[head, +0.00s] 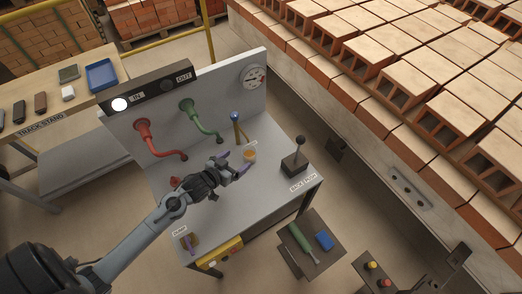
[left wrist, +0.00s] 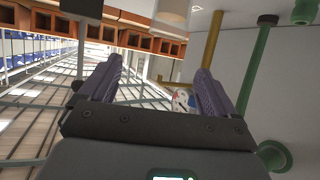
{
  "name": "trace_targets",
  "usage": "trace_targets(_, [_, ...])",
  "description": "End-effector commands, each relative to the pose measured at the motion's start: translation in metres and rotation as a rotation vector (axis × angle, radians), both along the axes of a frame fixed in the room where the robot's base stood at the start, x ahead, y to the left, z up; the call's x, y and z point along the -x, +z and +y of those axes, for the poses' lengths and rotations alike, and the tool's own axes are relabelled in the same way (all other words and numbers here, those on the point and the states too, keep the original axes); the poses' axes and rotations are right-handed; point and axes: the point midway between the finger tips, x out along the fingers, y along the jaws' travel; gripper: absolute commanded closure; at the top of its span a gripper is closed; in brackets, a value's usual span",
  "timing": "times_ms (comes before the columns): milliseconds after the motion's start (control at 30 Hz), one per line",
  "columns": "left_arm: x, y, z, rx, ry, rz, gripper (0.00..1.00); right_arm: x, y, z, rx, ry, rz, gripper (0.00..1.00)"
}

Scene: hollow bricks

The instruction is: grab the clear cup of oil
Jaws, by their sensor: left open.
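A pale see-through cylinder, apparently the cup (left wrist: 172,13), shows beyond the fingers at the top edge, partly cut off. My right gripper is not in view.
A red pipe (head: 155,140), a green pipe (head: 200,118) and the brass tap (head: 238,128) stand behind the gripper. A black lever box (head: 295,162) stands right of the cup. A yellow box (head: 220,252) is at the bench front. The bench front middle is clear.

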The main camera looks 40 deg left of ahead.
Motion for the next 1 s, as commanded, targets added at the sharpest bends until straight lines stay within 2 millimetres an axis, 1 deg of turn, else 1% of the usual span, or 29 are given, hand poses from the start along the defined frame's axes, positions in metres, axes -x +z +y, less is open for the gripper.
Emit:
trace_targets(33, [-0.005, -0.018, 0.005, -0.009, 0.001, -0.008, 0.09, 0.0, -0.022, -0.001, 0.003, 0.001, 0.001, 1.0])
trace_targets(100, [-0.011, -0.021, 0.009, -0.017, 0.002, -0.019, 0.09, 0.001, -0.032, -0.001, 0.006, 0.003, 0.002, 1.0])
trace_targets(233, [-0.018, -0.023, 0.011, -0.025, 0.002, -0.036, 0.09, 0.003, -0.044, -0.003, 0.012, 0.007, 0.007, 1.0])
trace_targets(367, [-0.028, -0.026, 0.011, -0.025, 0.002, -0.043, 0.09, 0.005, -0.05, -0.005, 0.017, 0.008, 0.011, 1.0])
trace_targets(600, [-0.058, -0.038, 0.011, -0.024, 0.002, -0.043, 0.09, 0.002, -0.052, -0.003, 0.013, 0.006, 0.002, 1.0])
trace_targets(700, [-0.067, -0.041, 0.011, -0.024, 0.002, -0.043, 0.09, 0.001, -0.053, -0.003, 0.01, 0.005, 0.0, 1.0])
trace_targets(867, [-0.073, -0.045, 0.011, -0.024, 0.001, -0.042, 0.09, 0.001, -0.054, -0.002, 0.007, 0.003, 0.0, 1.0])
trace_targets(1000, [-0.083, -0.051, 0.011, -0.024, 0.001, -0.043, 0.09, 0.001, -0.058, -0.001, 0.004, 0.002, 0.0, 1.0])
